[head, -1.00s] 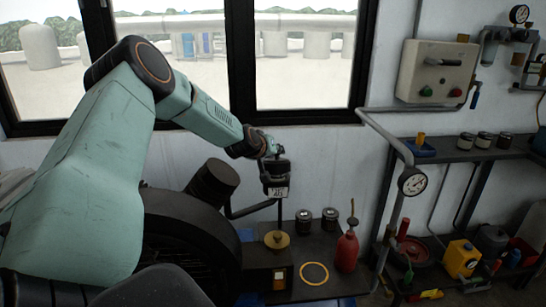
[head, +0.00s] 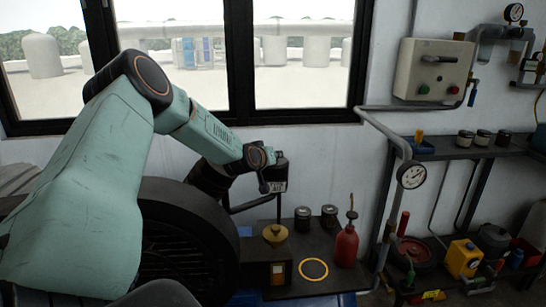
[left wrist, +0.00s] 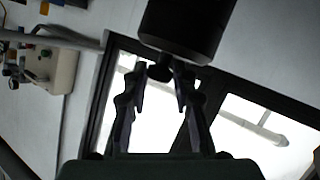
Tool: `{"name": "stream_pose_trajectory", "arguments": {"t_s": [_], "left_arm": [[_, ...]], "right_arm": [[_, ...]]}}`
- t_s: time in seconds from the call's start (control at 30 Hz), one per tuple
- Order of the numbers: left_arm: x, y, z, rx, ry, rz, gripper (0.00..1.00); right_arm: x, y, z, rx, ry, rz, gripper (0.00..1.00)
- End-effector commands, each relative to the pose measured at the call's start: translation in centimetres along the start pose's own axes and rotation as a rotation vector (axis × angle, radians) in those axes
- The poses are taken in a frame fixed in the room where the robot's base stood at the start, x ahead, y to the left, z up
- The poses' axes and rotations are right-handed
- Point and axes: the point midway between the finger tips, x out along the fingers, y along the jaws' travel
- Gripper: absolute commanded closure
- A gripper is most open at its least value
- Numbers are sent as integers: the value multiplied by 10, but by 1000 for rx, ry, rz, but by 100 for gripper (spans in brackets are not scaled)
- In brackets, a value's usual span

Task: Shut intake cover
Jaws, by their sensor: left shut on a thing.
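In the left wrist view, my left gripper (left wrist: 160,92) has its fingers on either side of a small dark knob (left wrist: 159,72). The knob sits beside a large dark cylinder (left wrist: 186,28) that fills the top of that view. In the head view, my left arm reaches over the big round black housing (head: 190,222), and its wrist is beside a dark labelled block (head: 277,186) on a bent pipe. My fingers are hidden there. A black cylinder (head: 207,180) shows under my forearm. I cannot tell which part is the intake cover. My right gripper is not seen.
A bench right of the housing holds a brass-topped canister (head: 275,236), two dark jars (head: 303,218), a yellow ring (head: 313,269) and a red oil can (head: 347,243). A pipe with a gauge (head: 411,175) stands before the shelves (head: 470,149). The window (head: 305,60) is behind.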

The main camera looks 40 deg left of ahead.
Motion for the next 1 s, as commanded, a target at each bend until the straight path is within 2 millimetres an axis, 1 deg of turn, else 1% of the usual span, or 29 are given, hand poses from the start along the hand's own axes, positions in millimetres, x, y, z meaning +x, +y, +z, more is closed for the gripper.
{"name": "stream_pose_trajectory", "arguments": {"t_s": [0.03, 0.33, 0.37, 0.6, 0.93, 1.0], "left_arm": [[-1, -4, 13, -4, -27, -5, 100], [-2, -4, 14, -5, -27, -6, 100], [-2, -4, 14, -5, -27, -6, 72], [-2, -4, 14, -6, -27, -6, 52], [-2, -3, 13, -5, -27, -5, 51], [-3, -2, 11, -6, -26, -5, 51]], "right_arm": [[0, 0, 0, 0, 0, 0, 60], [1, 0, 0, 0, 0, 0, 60], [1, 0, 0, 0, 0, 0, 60], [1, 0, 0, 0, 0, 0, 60], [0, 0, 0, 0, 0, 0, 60], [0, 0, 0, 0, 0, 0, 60]]}}
